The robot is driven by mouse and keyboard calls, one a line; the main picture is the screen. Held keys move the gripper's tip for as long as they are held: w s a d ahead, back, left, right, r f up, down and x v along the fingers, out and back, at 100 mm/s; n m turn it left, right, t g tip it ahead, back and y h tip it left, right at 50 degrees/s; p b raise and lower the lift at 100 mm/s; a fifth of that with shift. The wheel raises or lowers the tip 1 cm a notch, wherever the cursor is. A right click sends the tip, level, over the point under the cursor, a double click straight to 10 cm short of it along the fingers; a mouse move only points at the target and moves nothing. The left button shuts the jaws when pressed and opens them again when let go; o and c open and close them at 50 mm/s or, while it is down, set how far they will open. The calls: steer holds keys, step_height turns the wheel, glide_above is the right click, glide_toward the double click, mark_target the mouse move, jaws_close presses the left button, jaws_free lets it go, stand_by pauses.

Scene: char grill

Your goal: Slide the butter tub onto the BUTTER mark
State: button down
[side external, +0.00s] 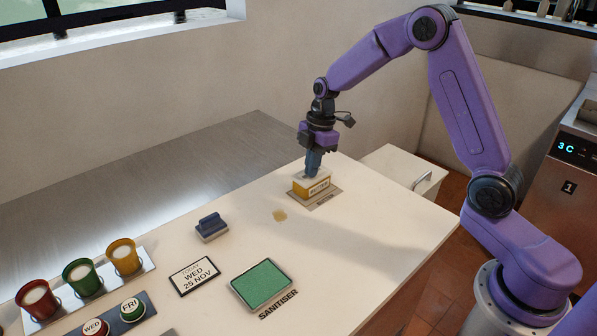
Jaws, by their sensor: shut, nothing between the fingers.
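The butter tub (312,188) is a small yellow and white box with a lettered label on its front. It stands upright on the cream counter, over a tan mark (326,201) with small lettering along its front edge. Strips of the mark show at the tub's front and right; the rest is hidden under it. My gripper (313,173) points down with its fingers shut and empty at the tub's top or far side. I cannot tell whether the fingertips touch the tub.
A tan stain (279,215) lies left of the tub. A blue-handled block (211,228), a date card (194,276) and a green sanitiser pad (261,286) lie nearer the camera. Several coloured cups (83,275) stand at lower left. The counter right of the tub is clear to its edge.

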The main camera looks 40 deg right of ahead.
steer(key=shift+s+d+f, duration=0.3)
steer(key=shift+d+f, duration=0.1)
steer(key=shift+a+r, duration=0.1)
steer(key=shift+r, duration=0.6)
steer(key=d, duration=1.2)
steer(key=shift+s+r, duration=0.1)
steer(key=shift+s, duration=0.1)
steer(key=s+a+r+m+h, duration=0.1)
steer(key=s+a+r, duration=0.2)
steer(key=s+a, duration=0.45)
steer(key=s+a+r+m, duration=0.1)
steer(key=s+a+r, duration=0.2)
steer(key=s+a, duration=0.4)
steer(key=s+a+m, duration=0.1)
steer(key=s+m, duration=0.2)
steer(key=s, duration=1.6)
steer(key=shift+s+a+r+h, duration=0.3)
steer(key=shift+s+a+r, duration=0.05)
steer(key=shift+s+a, duration=0.05)
